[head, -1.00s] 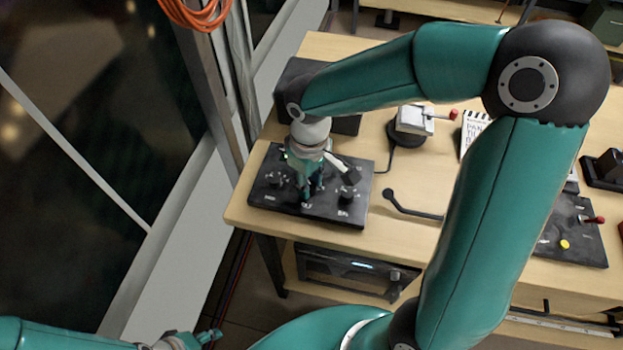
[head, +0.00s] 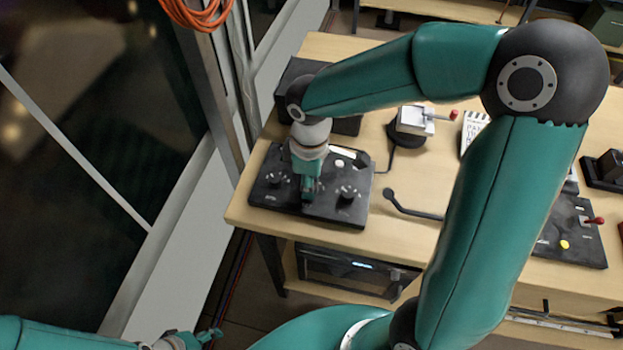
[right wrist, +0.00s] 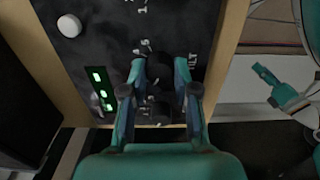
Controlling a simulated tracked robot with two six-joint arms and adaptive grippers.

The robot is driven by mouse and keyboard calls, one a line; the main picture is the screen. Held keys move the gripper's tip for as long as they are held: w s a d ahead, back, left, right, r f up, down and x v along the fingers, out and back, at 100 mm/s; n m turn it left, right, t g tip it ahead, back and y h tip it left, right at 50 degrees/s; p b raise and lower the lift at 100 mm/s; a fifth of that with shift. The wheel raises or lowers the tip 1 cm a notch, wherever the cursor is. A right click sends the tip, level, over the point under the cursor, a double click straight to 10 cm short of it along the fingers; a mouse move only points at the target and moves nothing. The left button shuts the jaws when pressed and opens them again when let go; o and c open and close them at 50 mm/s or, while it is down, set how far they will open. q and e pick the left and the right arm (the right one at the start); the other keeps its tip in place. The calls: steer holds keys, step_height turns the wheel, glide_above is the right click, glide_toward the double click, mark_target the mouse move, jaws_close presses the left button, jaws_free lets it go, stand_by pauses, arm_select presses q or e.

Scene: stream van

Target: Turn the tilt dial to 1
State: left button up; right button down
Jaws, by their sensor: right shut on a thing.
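The black control panel (head: 322,208) lies on the left end of the wooden table. My right gripper (head: 306,198) points down at its middle dial, between a left dial (head: 279,179) and a right dial (head: 347,194). In the right wrist view, my right gripper (right wrist: 160,78) has its two fingers on either side of the dark tilt dial (right wrist: 158,70), shut on it. Letters reading "ILT" (right wrist: 193,62) show beside it. The dial's pointer and most of its scale are hidden. My left gripper (head: 195,339) is low at the left, away from the panel; its jaw state is unclear.
The panel also bears green lights (right wrist: 103,88) and a white button (right wrist: 69,25). A black box (head: 298,75) stands behind the panel. A window wall borders the left.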

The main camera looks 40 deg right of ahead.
steer(key=c, duration=0.9)
jaws_free()
steer(key=shift+d, duration=0.1)
steer(key=shift+o, duration=0.2)
steer(key=shift+r, duration=0.55)
step_height(320, 180, up, 11)
steer(key=shift+f, duration=0.15)
